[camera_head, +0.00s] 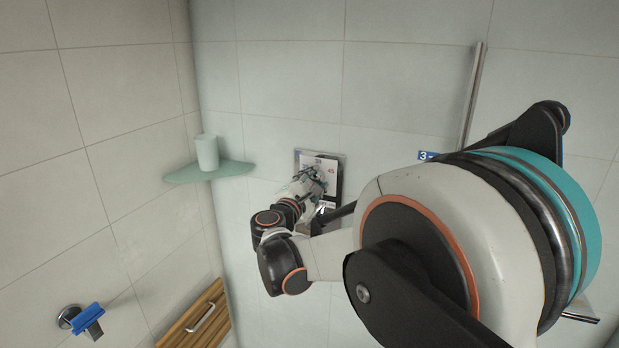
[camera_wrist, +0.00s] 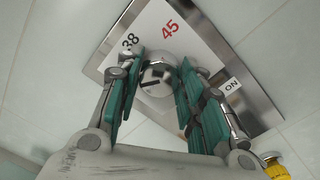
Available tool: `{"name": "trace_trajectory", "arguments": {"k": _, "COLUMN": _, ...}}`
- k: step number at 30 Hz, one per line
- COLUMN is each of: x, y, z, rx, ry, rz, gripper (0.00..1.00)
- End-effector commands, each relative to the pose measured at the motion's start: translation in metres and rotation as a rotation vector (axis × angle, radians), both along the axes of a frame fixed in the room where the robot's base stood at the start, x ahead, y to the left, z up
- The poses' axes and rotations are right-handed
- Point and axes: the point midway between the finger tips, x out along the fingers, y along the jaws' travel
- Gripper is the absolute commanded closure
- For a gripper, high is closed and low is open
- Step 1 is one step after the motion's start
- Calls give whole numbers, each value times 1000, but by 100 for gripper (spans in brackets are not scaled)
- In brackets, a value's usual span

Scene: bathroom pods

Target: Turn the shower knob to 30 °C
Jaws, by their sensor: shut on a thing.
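The shower control panel (camera_head: 332,160) is a pale plate with a metal border on the tiled wall, marked with numbers including 45. In the wrist view the panel (camera_wrist: 202,35) shows 38, a red 45 and an ON label. The round chrome shower knob (camera_wrist: 157,75) has a short dark mark on its face, away from the printed 38 and 45. My gripper (camera_wrist: 157,85) is shut on the knob, one teal-padded finger on each side. In the head view my gripper (camera_head: 314,182) covers the knob and the panel's lower left.
A pale cup (camera_head: 207,152) stands on a green corner shelf (camera_head: 225,169) left of the panel. A metal rail (camera_head: 471,97) and a small blue sign (camera_head: 427,155) are to the right. A wooden slatted piece (camera_head: 192,318) and a blue object (camera_head: 88,317) are at lower left.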

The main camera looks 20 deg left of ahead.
Motion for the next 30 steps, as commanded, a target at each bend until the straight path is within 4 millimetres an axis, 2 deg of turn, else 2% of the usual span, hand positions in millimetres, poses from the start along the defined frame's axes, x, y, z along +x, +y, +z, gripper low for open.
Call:
{"name": "trace_trajectory", "arguments": {"k": 8, "x": 2, "y": -1, "z": 4, "rx": -74, "ry": 0, "rz": -2, "gripper": 89}}
{"name": "trace_trajectory", "arguments": {"k": 21, "x": 1, "y": 0, "z": 4, "rx": -83, "ry": 1, "rz": -1, "gripper": 89}}
{"name": "trace_trajectory", "arguments": {"k": 22, "x": 1, "y": 0, "z": 4, "rx": -83, "ry": 1, "rz": -1, "gripper": 63}}
{"name": "trace_trajectory", "arguments": {"k": 24, "x": 1, "y": 0, "z": 4, "rx": -82, "ry": 1, "rz": -1, "gripper": 47}}
{"name": "trace_trajectory", "arguments": {"k": 25, "x": 1, "y": 0, "z": 4, "rx": -82, "ry": 1, "rz": -1, "gripper": 44}}
{"name": "trace_trajectory", "arguments": {"k": 30, "x": 1, "y": 0, "z": 2, "rx": -80, "ry": 3, "rz": 0, "gripper": 44}}
